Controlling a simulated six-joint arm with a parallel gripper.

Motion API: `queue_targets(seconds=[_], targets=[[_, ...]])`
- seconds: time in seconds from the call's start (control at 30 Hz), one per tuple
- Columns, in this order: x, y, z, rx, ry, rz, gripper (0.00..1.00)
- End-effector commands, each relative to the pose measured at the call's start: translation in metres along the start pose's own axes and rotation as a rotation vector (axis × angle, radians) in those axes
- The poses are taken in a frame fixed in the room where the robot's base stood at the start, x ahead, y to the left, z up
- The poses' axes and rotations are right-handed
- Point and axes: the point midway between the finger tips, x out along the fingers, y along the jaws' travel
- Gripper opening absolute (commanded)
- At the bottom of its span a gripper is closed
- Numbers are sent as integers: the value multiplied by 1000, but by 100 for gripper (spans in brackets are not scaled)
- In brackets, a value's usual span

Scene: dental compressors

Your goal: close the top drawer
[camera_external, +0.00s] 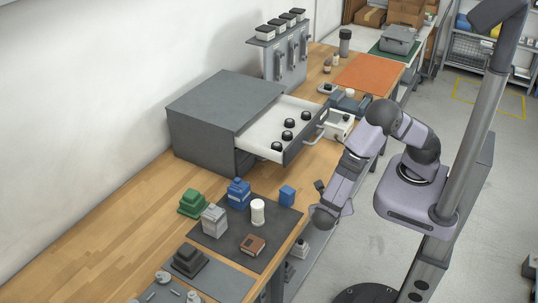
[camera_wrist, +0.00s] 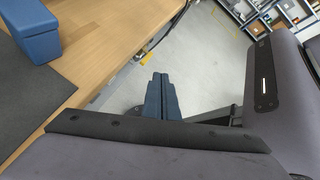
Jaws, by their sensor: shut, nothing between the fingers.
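The grey drawer cabinet (camera_external: 215,115) stands on the wooden bench against the wall. Its top drawer (camera_external: 262,137) is pulled out toward the right, with a white inside, a dark grey front and a light handle (camera_external: 319,134). Several small black round-topped items (camera_external: 288,135) lie in it. My gripper (camera_wrist: 160,97) shows in the wrist view with its dark blue fingers together and empty, over the floor beyond the bench edge. In the external view my wrist is low by the bench's front edge, nearer the camera than the drawer and apart from it. The fingers are hard to make out there.
A white box-like thing (camera_external: 340,122) sits just beyond the drawer front.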

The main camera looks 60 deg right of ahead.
Motion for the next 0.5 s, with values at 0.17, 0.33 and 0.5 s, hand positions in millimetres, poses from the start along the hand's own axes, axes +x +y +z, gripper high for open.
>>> queue_targets(seconds=[0.17,0.33,0.5], targets=[[-30,16,56,-355,-197,-26,0],[-54,10,104,-700,-352,-164,0],[-70,-6,135,-1007,-413,-356,0]])
